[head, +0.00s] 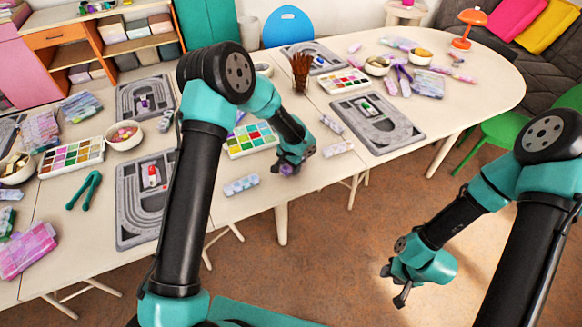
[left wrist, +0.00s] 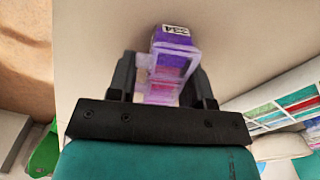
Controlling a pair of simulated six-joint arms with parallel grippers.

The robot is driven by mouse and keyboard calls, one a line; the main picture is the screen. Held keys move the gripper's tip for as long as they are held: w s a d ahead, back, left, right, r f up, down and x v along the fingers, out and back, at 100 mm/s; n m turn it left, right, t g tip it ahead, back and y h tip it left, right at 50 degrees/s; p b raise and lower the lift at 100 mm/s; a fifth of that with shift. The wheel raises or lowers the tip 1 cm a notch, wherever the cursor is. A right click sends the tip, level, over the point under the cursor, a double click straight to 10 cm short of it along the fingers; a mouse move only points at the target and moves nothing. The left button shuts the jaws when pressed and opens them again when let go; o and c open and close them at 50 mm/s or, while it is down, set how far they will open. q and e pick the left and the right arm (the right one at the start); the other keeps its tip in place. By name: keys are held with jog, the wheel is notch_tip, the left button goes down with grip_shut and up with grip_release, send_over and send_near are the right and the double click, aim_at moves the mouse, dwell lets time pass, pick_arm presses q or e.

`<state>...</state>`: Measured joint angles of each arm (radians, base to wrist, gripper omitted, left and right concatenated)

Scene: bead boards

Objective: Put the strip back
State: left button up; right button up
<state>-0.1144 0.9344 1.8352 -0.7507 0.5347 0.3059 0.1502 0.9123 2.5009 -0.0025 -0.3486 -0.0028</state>
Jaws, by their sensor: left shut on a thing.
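My left gripper (head: 286,170) is low over the front part of the table. In the left wrist view its fingers (left wrist: 165,82) are shut on a purple, partly see-through strip (left wrist: 172,62) with a small white label at its far end. In the head view only a bit of purple shows at the fingertips; the gripper hides the rest. A pale blue and lilac strip (head: 241,185) lies on the table left of the gripper. Two more strips, one pale (head: 338,148) and one greyish (head: 332,124), lie to its right. My right gripper (head: 394,285) is open and empty over the floor.
A paint-like tray of coloured squares (head: 250,139) lies just behind the left gripper. Grey grooved boards lie right (head: 414,138) and left (head: 128,217). A bowl (head: 124,136) and green tongs (head: 84,190) are further left. The table's front edge is close below the gripper.

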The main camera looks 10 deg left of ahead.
pick_arm(q)
jog(key=shift+f, duration=0.3)
jog(key=shift+f, duration=0.1)
jog(key=o, duration=0.9)
notch_tip(320, 180, up, 12)
jog(key=shift+d+r, duration=0.1)
jog(key=shift+s, duration=0.1)
dwell(0.6)
